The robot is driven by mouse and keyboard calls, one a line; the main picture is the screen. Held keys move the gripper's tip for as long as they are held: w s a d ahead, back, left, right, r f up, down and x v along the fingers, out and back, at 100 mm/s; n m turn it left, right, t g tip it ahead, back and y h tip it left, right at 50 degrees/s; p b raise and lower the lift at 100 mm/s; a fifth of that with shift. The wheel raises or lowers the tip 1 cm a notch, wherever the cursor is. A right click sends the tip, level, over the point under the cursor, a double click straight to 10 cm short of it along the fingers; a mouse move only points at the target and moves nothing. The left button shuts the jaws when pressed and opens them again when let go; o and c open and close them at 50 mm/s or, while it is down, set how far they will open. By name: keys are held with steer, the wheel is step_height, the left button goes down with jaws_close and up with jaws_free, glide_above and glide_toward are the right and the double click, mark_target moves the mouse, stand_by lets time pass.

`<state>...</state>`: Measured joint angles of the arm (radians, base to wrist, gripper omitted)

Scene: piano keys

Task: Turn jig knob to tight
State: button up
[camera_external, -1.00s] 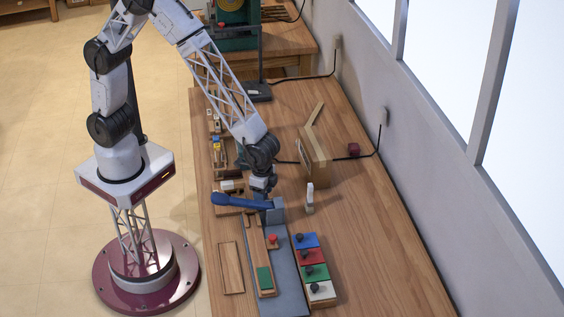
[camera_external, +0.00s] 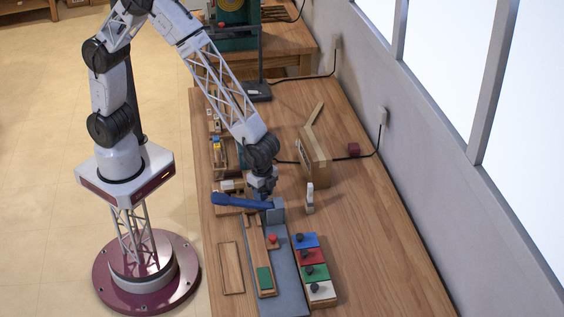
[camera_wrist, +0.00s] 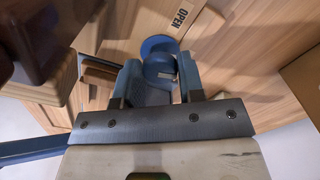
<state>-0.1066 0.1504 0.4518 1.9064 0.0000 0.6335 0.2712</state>
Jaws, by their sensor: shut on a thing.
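The jig is a long grey plate (camera_external: 290,285) on the bench, with a grey block (camera_external: 277,214) at its far end. My gripper (camera_external: 264,193) points down just behind this block, and the external view hides its fingertips. In the wrist view my gripper (camera_wrist: 160,76) is shut on a round blue knob (camera_wrist: 158,46), with one finger on each side of it. A blue lever (camera_external: 236,202) reaches left from the block. No tight mark can be made out.
A wooden strip with a red button (camera_external: 272,239) and a green pad lies on the plate. Blue, red, green and white keys (camera_external: 312,270) with dark knobs stand to the right. A small white-topped upright piece (camera_external: 310,196) is close by.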

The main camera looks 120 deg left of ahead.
steer(key=shift+m, duration=0.4)
steer(key=o, duration=0.9)
steer(key=shift+r, duration=3.95)
